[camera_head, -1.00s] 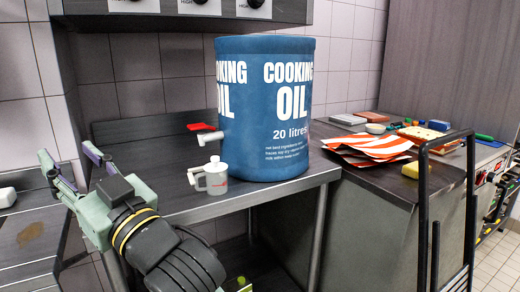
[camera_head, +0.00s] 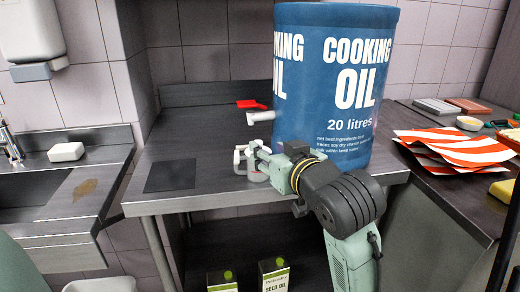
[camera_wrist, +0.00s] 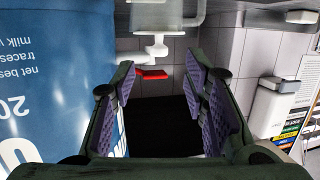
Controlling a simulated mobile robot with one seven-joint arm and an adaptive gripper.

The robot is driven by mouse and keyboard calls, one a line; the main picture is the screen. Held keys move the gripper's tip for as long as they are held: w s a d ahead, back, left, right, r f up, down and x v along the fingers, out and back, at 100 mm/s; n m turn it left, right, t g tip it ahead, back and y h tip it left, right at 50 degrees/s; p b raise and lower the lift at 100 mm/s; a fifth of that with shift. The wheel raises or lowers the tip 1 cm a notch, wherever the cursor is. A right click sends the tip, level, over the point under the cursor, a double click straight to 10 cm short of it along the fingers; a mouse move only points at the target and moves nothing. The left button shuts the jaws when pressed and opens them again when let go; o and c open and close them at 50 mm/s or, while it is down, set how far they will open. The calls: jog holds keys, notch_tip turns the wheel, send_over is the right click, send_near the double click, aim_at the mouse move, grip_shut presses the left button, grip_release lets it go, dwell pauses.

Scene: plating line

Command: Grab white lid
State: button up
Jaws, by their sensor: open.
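A small pale jug (camera_head: 257,175) stands on the steel counter beside the blue cooking oil drum, below its tap. The jug's handle side faces left. My gripper (camera_head: 256,153) is at the jug's top in the head view and hides most of it, so the white lid cannot be made out clearly. In the wrist view my gripper (camera_wrist: 160,72) has its two purple-padded fingers spread apart, with a dark gap between them.
The cooking oil drum (camera_head: 352,90) stands close on the right. Its white tap (camera_head: 262,117) and red lever (camera_head: 251,104) stick out just above the jug. The counter (camera_head: 205,150) is clear to the left, around a dark square (camera_head: 170,176). Striped red-white packets (camera_head: 455,150) lie at right.

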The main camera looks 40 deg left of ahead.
aim_at(262, 145)
jog(key=shift+p+x, duration=0.7)
jog(key=shift+x, duration=2)
jog(key=shift+c, duration=0.6)
jog(key=c, duration=0.7)
